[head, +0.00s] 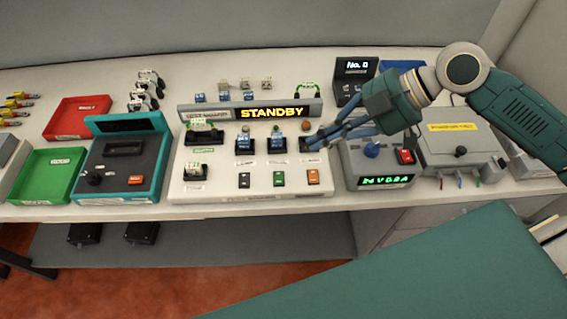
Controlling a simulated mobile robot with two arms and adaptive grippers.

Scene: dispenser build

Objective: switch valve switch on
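A grey box (357,162) with a green lit display (386,181) stands right of centre on the bench. My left gripper is not in view.
The white panel (215,186) shows "STANDBY" on its display (273,113) and holds several small modules and buttons. A teal-framed device (150,160), a red tray (80,117) and a green tray (47,176) stand left. Another grey box (450,152) with a yellow label stands right.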

